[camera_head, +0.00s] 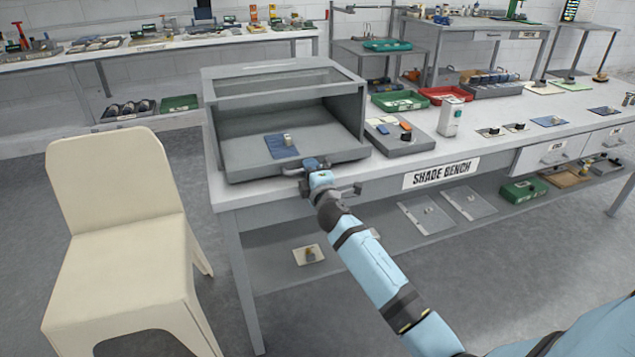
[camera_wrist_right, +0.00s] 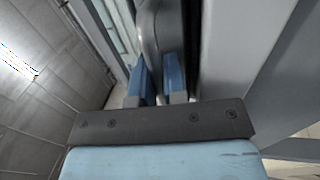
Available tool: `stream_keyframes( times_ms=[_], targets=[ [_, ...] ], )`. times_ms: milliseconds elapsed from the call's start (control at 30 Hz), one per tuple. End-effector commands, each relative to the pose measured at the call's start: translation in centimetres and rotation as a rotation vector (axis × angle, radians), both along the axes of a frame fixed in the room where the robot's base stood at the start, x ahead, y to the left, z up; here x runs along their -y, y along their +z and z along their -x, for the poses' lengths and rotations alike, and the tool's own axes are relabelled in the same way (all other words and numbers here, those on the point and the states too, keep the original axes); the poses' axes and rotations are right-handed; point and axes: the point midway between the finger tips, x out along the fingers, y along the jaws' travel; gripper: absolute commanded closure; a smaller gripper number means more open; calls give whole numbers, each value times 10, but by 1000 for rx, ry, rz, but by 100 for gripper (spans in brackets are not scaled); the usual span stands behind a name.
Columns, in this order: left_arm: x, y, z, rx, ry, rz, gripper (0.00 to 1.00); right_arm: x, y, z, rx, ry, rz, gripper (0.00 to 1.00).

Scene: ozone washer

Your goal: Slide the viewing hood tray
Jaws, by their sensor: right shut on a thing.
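The viewing hood (camera_head: 358,110) is a grey box with a glazed top and an open front, standing on the left end of the bench. Its grey tray (camera_head: 245,172) lies in the hood's floor, with its front lip at the bench's front edge. A blue mat (camera_head: 281,150) with a small metallic piece (camera_head: 288,139) lies on the tray. My right gripper (camera_head: 311,166) is at the middle of the tray's front. In the right wrist view its blue fingers (camera_wrist_right: 158,75) are shut on the grey handle (camera_wrist_right: 151,32).
A cream chair (camera_head: 120,210) stands left of the bench. Right of the hood are a grey tray of small blocks (camera_head: 410,142) and a white device (camera_head: 450,118). The "SHADE BENCH" sign (camera_head: 440,173) is on the bench front. Open floor lies before the bench.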

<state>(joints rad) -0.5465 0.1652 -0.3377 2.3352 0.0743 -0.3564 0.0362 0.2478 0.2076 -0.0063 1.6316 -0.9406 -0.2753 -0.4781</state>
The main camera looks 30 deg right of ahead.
Motion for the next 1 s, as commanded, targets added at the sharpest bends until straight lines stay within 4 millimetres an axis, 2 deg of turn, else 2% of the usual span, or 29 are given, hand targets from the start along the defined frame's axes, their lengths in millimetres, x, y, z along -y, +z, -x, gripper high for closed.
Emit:
stream_keyframes(
  times_ms=[333, 367, 400, 433, 467, 867, 1000],
  targets=[
    [0, -1, 1, 1, -2, -1, 57, 1, 0, -3, -1, 0, 0, 100],
    [0, -1, 1, -1, -2, -1, 57, 1, 0, -3, -1, 0, 0, 81],
    [0, -2, 1, -2, -2, -2, 57, 1, 0, -3, -1, 0, 0, 72],
    [0, -3, 1, -3, -2, -2, 57, 1, 0, -3, -1, 0, 0, 65],
    [0, -3, 1, -4, -1, -3, 57, 1, 0, -3, -1, 0, 0, 63],
    [-2, -2, 1, -3, 1, -6, 57, 1, -1, -2, -2, 0, 0, 63],
    [-1, 0, 1, -4, 1, -5, 57, -2, -1, 7, -4, 0, -1, 63]
  ],
)
